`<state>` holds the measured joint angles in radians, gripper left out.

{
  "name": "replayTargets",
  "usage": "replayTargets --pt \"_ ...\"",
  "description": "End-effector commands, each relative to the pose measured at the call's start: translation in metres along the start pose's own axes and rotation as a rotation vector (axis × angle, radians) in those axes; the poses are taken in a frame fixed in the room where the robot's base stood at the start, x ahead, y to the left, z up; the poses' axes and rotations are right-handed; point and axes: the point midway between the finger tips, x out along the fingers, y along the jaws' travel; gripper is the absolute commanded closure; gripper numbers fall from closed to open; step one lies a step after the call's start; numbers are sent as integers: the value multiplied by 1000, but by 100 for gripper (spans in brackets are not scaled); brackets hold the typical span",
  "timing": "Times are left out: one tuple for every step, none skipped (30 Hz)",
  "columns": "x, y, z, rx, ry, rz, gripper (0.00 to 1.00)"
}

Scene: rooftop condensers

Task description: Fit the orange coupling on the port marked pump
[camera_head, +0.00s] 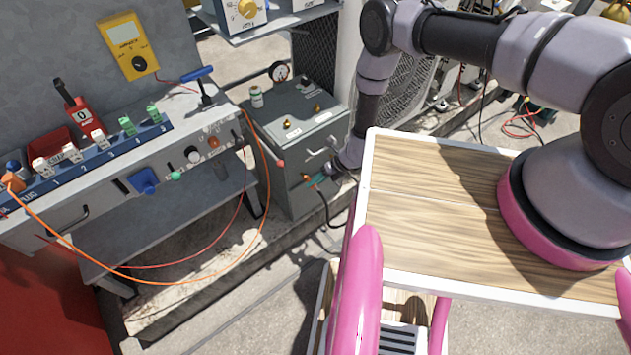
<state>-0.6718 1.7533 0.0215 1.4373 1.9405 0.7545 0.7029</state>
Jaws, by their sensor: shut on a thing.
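My gripper (316,181) is at the front face of a grey cabinet (300,150), low on its right side. It is shut on a small orange piece, which looks like the orange coupling (306,178). A teal part shows between the coupling and my wrist. A black hose (325,208) hangs down below the gripper. The coupling's tip is close to the cabinet face; I cannot tell whether it touches or sits on a port. No label reading pump is legible, and the port there is hidden or too small to make out.
Brass fittings (287,124) and a handle stand on the cabinet; a gauge (279,72) is behind it. A grey bench (190,150) with a blue numbered rack (100,150) is at left. An orange cable (262,215) loops in front. My wooden deck fills the lower right.

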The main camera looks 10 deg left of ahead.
Motion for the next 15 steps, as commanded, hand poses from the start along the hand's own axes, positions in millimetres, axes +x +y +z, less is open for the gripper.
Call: replayTargets --pt "0 0 0 0 0 0 100" --pt "0 0 0 0 0 0 100" --pt "0 0 -1 0 0 0 100" --pt "0 0 -1 0 0 0 100" --pt "-1 0 -2 1 0 1 100" --pt "-1 0 -4 0 0 1 100" --pt "-2 0 -5 0 -1 1 100" --pt "-2 0 -6 0 -1 1 100" --pt "-3 0 -7 1 -1 1 100" --pt "-4 0 -9 2 0 1 100" --pt "-4 0 -10 2 0 0 100" --pt "-5 0 -11 1 0 0 100" --pt "-5 0 -12 1 0 0 100" --pt "-6 0 -13 1 0 0 100" --pt "-6 0 -15 1 0 0 100"
